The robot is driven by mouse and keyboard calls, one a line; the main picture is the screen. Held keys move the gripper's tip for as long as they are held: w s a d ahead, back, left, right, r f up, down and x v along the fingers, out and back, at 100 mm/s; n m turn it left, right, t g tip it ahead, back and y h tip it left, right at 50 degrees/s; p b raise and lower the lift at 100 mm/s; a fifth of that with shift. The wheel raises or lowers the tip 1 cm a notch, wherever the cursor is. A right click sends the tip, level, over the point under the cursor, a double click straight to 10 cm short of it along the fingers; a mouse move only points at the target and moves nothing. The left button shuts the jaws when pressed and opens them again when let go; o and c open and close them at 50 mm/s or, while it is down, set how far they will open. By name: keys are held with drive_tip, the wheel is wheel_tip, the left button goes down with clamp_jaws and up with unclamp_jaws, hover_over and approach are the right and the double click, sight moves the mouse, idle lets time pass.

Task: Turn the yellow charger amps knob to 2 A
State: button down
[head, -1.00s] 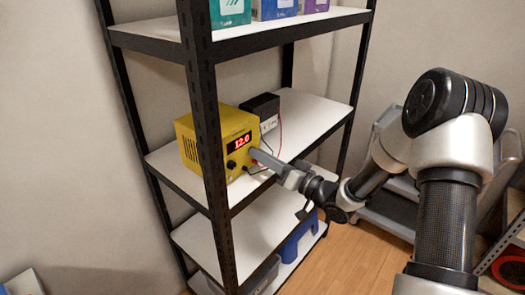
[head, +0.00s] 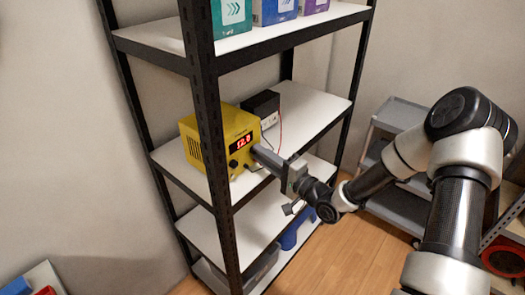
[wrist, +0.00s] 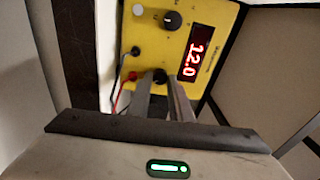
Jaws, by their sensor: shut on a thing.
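The yellow charger (head: 217,122) stands on the middle shelf, its red display (head: 242,143) reading 12.0. It also shows in the wrist view (wrist: 150,40), where the picture is turned sideways. My gripper (wrist: 165,84) is shut on a black knob (wrist: 160,75) on the charger's face, which I take to be the amps knob. Its pointer and any scale are hidden by the fingers. A second black knob (wrist: 172,21) with a white pointer mark stands free; it shows in the head view too (head: 232,164). The small panel labels are too blurred to read.
A red jack (wrist: 132,76) and a black jack (wrist: 134,50) with leads sit close beside my fingers. A black box (head: 261,104) stands behind the charger. The black shelf post (head: 211,160) rises in front of the charger's left part. The shelf's right side is clear.

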drive_tip(key=m+p, duration=0.1)
drive_tip(key=m, duration=0.2)
drive_tip(key=shift+r+m+h+p, duration=0.1)
drive_tip(key=shift+m+h+p, duration=0.2)
drive_tip(key=shift+m, duration=0.1)
drive_tip(key=shift+s+m+p, duration=0.1)
drive_tip(key=shift+m+p, duration=0.55)
drive_tip(key=shift+m, duration=1.05)
drive_tip(key=shift+a, duration=0.1)
drive_tip(key=c, duration=1.6)
unclamp_jaws()
drive_tip(key=v, duration=1.7)
drive_tip(key=shift+s+d+r+b, duration=0.15)
drive_tip(key=shift+d+r+b, duration=0.05)
drive_tip(key=shift+r+b, duration=0.1)
